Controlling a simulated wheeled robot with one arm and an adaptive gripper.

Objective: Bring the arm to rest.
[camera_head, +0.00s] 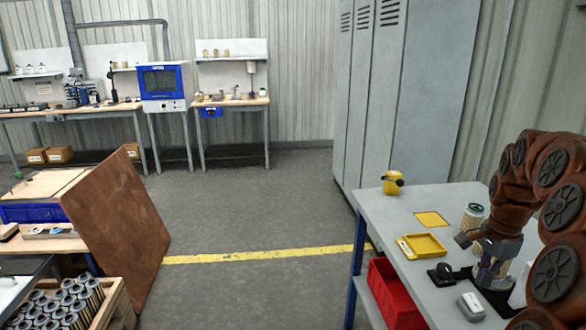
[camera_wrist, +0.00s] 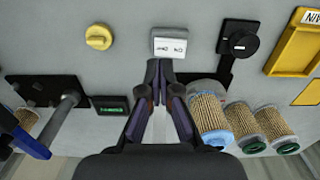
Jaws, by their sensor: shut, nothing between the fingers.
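My arm (camera_head: 558,205) is bent over the grey workbench (camera_head: 385,215) at the right of the head view. My gripper (camera_wrist: 159,72) points down at the bench in the wrist view. Its two dark fingers are together with nothing between them. In the head view the gripper's end is partly lost against dark bench parts. Pleated filter cartridges (camera_wrist: 209,112) with blue and green end caps stand to the right of the fingers. One cartridge (camera_head: 473,215) also shows behind the arm in the head view.
A yellow tray (camera_wrist: 291,45), a black round device (camera_wrist: 240,42), a yellow knob (camera_wrist: 98,37) and a plate with a grey post (camera_wrist: 62,108) surround the gripper. A red bin (camera_head: 392,297) sits below the bench top. A brown board (camera_head: 117,222) leans at left; the floor between is clear.

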